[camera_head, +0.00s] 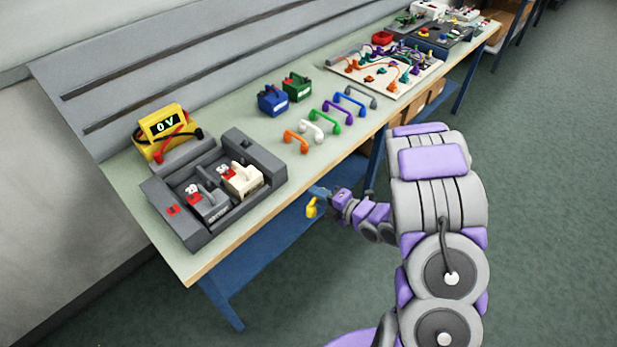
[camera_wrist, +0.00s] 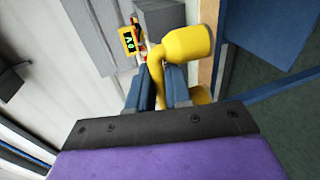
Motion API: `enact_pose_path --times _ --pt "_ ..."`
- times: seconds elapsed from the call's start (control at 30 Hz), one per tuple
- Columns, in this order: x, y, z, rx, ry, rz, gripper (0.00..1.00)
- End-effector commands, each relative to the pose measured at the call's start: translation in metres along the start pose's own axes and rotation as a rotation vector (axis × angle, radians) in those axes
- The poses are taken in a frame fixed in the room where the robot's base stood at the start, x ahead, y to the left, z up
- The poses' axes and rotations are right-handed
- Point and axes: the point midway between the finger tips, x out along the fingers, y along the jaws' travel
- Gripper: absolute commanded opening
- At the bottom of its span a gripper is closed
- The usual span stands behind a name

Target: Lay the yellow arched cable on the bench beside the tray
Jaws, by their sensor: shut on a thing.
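My gripper (camera_head: 320,192) is just off the bench's front edge in the head view. It is shut on the yellow arched cable (camera_head: 311,208), which hangs partly below the jaws. In the wrist view the cable's thick yellow end (camera_wrist: 188,42) sticks out past the blue fingers (camera_wrist: 160,85); its other end is mostly hidden behind them. The grey tray (camera_head: 270,162) sits on the near part of the bench (camera_head: 325,155) and holds a grey block (camera_head: 208,205) and a cream block (camera_head: 242,180). Bare bench top lies to the right of the tray.
Orange (camera_head: 296,141), white (camera_head: 317,121), purple, blue and grey arched cables lie in a row on the bench. Blue (camera_head: 272,101) and green (camera_head: 297,88) blocks stand behind them. A yellow meter (camera_head: 163,132) stands behind the tray. A wired board (camera_head: 388,72) lies farther along.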

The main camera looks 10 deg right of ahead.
Motion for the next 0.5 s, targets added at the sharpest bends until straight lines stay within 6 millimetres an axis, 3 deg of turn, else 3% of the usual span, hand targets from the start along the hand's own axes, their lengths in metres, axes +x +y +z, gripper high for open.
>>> enact_pose_path --times 0.5 --pt "0.084 0.01 0.069 -0.003 -0.001 0.003 0.0"
